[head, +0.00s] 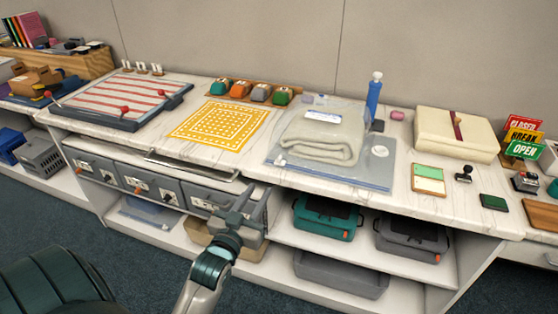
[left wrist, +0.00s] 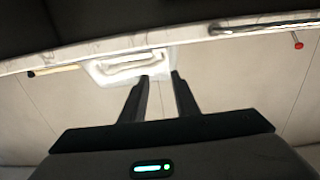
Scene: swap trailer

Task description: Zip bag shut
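The clear bag (head: 357,167) lies flat on the counter in the head view, with a folded grey cloth (head: 318,146) inside it. A white label (head: 323,116) shows near its far end. A small pale round piece (head: 380,151) shows at its right side; I cannot tell whether it is the zip slider. How far the zip is closed is too small to tell. My left gripper (head: 252,196) is in front of the counter's front edge, left of and nearer than the bag. In the left wrist view its fingers (left wrist: 160,77) are apart with nothing held. My right gripper is not in view.
Left of the bag lies a yellow patterned mat (head: 218,123). A blue bottle (head: 374,96) stands behind the bag and a cream box (head: 457,134) to its right. Below the counter are grey drawers (head: 133,177) and shelves with a teal case (head: 326,216).

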